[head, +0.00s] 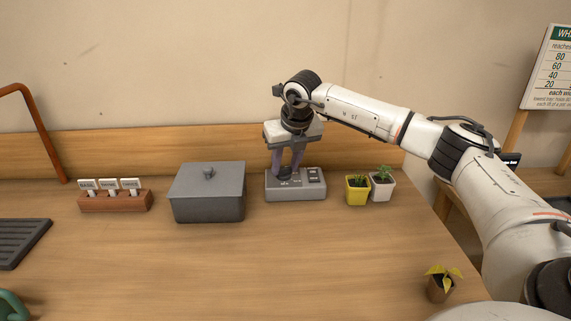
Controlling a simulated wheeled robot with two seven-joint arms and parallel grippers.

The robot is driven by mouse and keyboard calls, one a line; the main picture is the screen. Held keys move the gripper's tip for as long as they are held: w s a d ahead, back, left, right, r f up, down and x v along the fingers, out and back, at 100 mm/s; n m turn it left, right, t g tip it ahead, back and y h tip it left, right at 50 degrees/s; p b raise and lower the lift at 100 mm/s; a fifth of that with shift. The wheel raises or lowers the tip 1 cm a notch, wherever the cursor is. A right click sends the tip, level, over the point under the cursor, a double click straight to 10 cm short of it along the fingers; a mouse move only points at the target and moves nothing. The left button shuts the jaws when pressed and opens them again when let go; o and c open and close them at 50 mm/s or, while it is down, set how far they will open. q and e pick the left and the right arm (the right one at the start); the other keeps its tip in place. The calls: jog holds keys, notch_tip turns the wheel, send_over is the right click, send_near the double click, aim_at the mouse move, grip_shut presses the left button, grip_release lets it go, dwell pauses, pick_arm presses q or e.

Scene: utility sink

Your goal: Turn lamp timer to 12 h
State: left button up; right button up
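The lamp timer looks to be the grey box (296,193) standing on the wooden counter near the back wall. It has a dark round knob (286,175) on its left part and small dark panels on its right. My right gripper (287,172) points straight down over the box, with its fingers at the knob, one on either side. Whether the fingers press on the knob is too small to tell. The knob's marks and setting cannot be read. My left gripper is not in view.
A grey lidded box (208,194) stands just left of the timer. A yellow pot (357,190) and a white pot (382,186) stand to its right. A wooden label block (114,201) is further left. A small brown pot (440,287) sits front right. The counter's middle is clear.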

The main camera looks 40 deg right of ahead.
jog(key=c, duration=0.5)
jog(key=shift+c, duration=0.2)
jog(key=shift+m, duration=0.4)
jog(key=m, duration=0.1)
jog(key=m+h, duration=0.1)
jog(key=shift+w+a+m+g+p, duration=0.2)
jog(key=shift+m+g+p, duration=0.1)
jog(key=shift+m+p, duration=0.1)
jog(key=m+h, duration=0.1)
jog(key=m, duration=0.2)
jog(key=shift+a+g+p, duration=0.1)
jog(key=shift+g+p, duration=0.2)
jog(key=shift+g, duration=0.1)
jog(key=shift+w+m+g+h+p, duration=0.15)
jog(key=shift+m+g+h+p, duration=0.25)
jog(key=shift+m, duration=1)
jog(key=o, duration=1)
